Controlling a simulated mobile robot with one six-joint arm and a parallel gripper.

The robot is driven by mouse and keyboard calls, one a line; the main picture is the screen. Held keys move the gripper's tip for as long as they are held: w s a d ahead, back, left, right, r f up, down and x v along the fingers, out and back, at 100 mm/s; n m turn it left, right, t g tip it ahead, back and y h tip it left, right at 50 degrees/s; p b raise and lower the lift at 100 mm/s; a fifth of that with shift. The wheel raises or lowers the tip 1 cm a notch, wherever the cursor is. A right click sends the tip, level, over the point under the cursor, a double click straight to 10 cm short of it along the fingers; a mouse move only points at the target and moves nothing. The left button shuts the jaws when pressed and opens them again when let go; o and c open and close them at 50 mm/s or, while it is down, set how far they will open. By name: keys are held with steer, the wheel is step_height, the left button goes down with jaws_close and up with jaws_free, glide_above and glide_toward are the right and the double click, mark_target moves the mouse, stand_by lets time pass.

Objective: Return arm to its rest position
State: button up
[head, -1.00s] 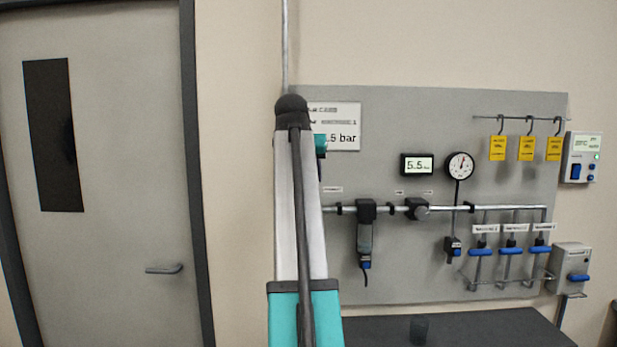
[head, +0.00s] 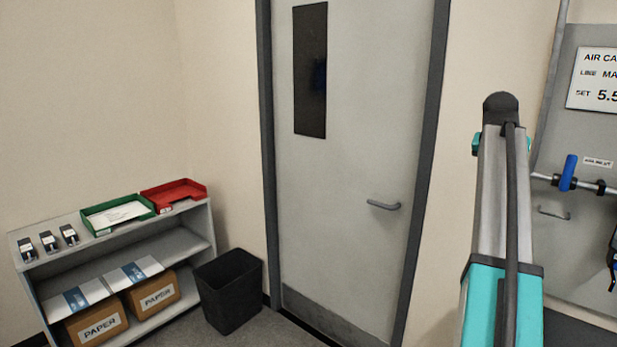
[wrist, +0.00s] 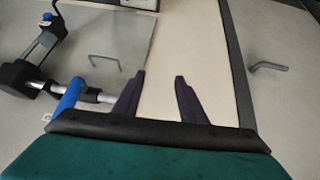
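My arm shows at the right in the head view, its teal and grey links raised in front of the wall between the door and the air panel. My gripper (wrist: 160,97) shows in the wrist view with its two dark fingers apart and nothing between them. Bare beige wall lies behind the fingers. The gripper's fingers cannot be made out in the head view.
A closed grey door (head: 350,180) stands in the middle. A shelf (head: 180,245) with trays and paper boxes and a black bin (head: 229,290) are at the left. The air panel (head: 575,250) with its pipe and blue valve handle (head: 568,172) is close at the right.

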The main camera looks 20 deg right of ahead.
steer(key=w+a+f+n+g+y, duration=0.1)
steer(key=w+a+f, duration=0.3)
steer(key=f, duration=0.6)
steer(key=w+a+f+n+y, duration=0.1)
steer(key=w+a+f, duration=0.2)
steer(key=a+f, duration=0.45)
steer(key=w+a+f+n+g+y, duration=0.1)
steer(key=w+a+f, duration=0.2)
steer(key=f, duration=0.9)
steer(key=s+a+f+n+g+y, duration=0.1)
steer(key=s+a+f, duration=0.1)
steer(key=a+f, duration=0.85)
steer(key=s+a+f+n+g+y, duration=0.15)
steer(key=a+f, duration=0.55)
steer(key=f, duration=0.7)
steer(key=s+a+f+n+g, duration=0.3)
steer(key=s+a+f, duration=1.25)
steer(key=f, duration=0.25)
steer(key=s+a+f+n, duration=0.1)
steer(key=s+a+f, duration=0.2)
steer(key=s, duration=0.5)
steer(key=s+a+f+g, duration=0.1)
steer(key=s+a+f, duration=0.1)
steer(key=s, duration=0.6)
steer(key=s+a+f+n, duration=0.1)
steer(key=s+a+f, duration=0.2)
steer(key=s, duration=0.4)
steer(key=shift+s+a+f+n+g+y, duration=0.3)
steer(key=shift+s+n+g+y, duration=0.05)
steer(key=shift+s+y, duration=0.1)
